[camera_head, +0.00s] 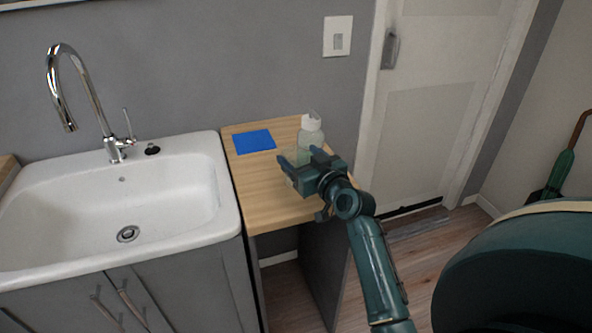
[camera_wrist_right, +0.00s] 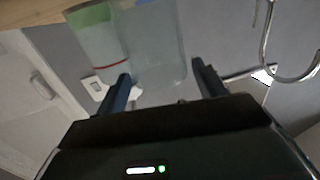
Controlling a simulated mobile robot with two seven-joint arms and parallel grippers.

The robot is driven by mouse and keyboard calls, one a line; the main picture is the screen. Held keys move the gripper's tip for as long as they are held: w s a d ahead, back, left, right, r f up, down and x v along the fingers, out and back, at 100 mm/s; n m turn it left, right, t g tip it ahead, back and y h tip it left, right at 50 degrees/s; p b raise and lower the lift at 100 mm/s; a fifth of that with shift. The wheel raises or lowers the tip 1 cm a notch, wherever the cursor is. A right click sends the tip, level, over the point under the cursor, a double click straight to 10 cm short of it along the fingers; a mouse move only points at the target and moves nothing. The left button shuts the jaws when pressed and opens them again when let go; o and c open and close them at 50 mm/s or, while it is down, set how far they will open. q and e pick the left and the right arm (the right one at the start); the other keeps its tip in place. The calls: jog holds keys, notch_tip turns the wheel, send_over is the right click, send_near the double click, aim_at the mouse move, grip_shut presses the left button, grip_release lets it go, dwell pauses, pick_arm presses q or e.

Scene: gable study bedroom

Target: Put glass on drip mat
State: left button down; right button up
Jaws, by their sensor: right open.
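The blue drip mat (camera_head: 254,142) lies flat and bare on the wooden counter. A clear glass (camera_wrist_right: 158,45) shows in the right wrist view, ahead of and between my right gripper's fingertips (camera_wrist_right: 164,80). I cannot tell whether they touch it. In the head view the glass is hard to make out behind the fingers. My right gripper (camera_head: 300,158) is open over the counter, to the right of and nearer than the mat. My left gripper is out of view.
A bottle with a white top (camera_head: 311,133) stands just behind my right gripper; it also shows in the right wrist view (camera_wrist_right: 100,35). A white sink (camera_head: 228,200) with a tall faucet (camera_head: 88,90) adjoins the counter's left side. The counter's front left is clear.

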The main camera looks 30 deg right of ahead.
jog(key=shift+w, duration=0.45)
jog(key=c, duration=1.3)
